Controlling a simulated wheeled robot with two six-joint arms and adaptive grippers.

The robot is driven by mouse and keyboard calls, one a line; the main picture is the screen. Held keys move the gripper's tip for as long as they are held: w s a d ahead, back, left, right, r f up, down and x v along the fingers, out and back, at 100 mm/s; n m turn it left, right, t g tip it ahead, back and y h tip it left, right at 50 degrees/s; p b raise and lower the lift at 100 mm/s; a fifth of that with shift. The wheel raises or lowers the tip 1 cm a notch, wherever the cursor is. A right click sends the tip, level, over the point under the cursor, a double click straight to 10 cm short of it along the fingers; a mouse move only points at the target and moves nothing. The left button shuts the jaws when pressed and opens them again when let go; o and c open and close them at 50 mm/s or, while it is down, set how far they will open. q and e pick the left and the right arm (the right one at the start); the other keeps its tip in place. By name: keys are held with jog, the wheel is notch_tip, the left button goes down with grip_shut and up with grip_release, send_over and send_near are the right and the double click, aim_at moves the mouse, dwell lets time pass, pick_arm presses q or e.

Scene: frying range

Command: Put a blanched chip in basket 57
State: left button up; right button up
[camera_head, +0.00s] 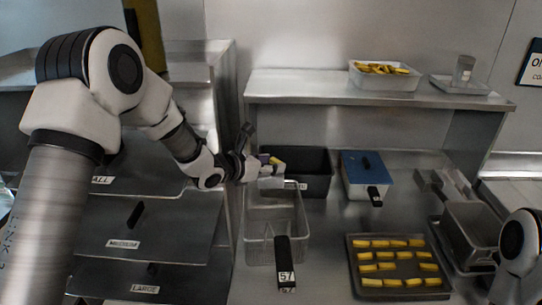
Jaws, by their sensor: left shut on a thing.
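Basket 57 (302,222) is a wire fry basket in the middle of the counter, its dark handle pointing toward me with a 57 label. My left gripper (270,164) is above the far end of the basket, shut on a small yellow chip (275,160). The fingers partly hide the chip. A metal tray (352,289) to the right of the basket holds rows of yellow blanched chips (385,267). My right arm shows only in part at the right edge, and its gripper is out of the picture.
A dark bin (318,172) stands behind the basket and a blue-lidded container (362,165) to its right. Metal pans (472,232) stand at the right. A shelf (310,84) behind carries a tub of chips (384,80). Labelled drawers (150,240) stand at the left.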

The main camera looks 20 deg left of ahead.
pick_arm(q)
jog(key=shift+w+d+f, duration=0.1)
jog(key=shift+w+f, duration=0.65)
jog(key=shift+f, duration=0.35)
jog(key=o, duration=0.9)
jog(key=shift+s+r, duration=0.3)
jog(key=shift+s, duration=0.2)
jog(key=shift+c, duration=0.2)
notch_tip(320, 180, up, 10)
jog(key=shift+w+f, duration=0.25)
jog(key=shift+w, duration=0.15)
pick_arm(e)
jog(key=shift+w+d+f, duration=0.15)
jog(key=shift+w+f, duration=0.25)
jog(key=shift+w, duration=0.1)
pick_arm(q)
jog(key=shift+f, duration=0.1)
